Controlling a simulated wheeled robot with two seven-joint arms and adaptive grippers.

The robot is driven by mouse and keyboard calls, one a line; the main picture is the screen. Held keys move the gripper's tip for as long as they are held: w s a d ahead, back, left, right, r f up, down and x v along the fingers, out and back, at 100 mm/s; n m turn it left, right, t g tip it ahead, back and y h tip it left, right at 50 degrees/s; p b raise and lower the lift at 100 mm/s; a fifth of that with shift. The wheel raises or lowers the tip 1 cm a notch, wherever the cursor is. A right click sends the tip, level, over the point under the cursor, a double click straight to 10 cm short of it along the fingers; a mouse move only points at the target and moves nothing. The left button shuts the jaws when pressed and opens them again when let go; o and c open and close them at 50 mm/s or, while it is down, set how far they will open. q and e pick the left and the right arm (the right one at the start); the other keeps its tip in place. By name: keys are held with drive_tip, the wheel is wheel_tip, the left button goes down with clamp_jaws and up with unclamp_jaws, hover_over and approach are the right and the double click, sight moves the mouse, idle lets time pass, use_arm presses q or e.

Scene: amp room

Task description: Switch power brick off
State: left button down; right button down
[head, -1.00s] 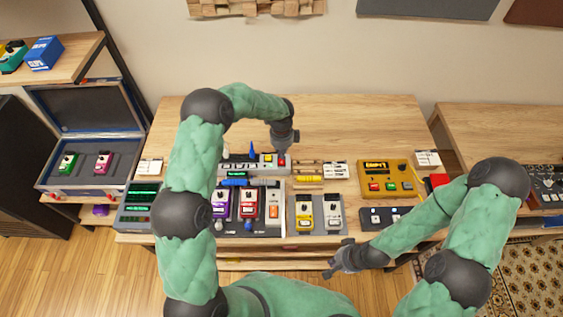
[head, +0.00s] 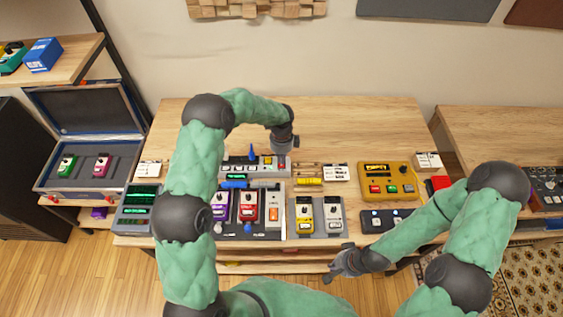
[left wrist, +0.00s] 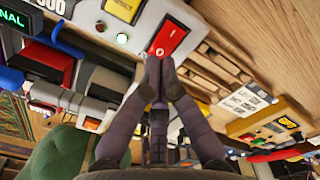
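The power brick (head: 240,163) is a long grey box at the back of the pedal group on the table. In the head view my left gripper (head: 285,148) is at the brick's right end. My right gripper (head: 335,275) hangs in front of the table; its fingers are too small to judge.
Red and purple pedals (head: 248,207) stand in front of the brick, and yellow and grey pedals (head: 305,217) to their right. A yellow box (head: 388,178) is further right. An open case (head: 85,150) stands at left. The table's back is clear.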

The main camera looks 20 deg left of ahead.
sight(281, 165)
use_arm(q)
drive_tip(key=shift+f+b, duration=0.8)
drive_tip(key=shift+f, duration=0.45)
idle(1.3)
drive_tip(key=shift+r, duration=0.15)
drive_tip(key=shift+r+p, duration=0.4)
drive_tip(key=shift+r, duration=0.05)
drive_tip(key=shift+r+p, duration=1.7)
drive_tip(key=shift+r, duration=1.25)
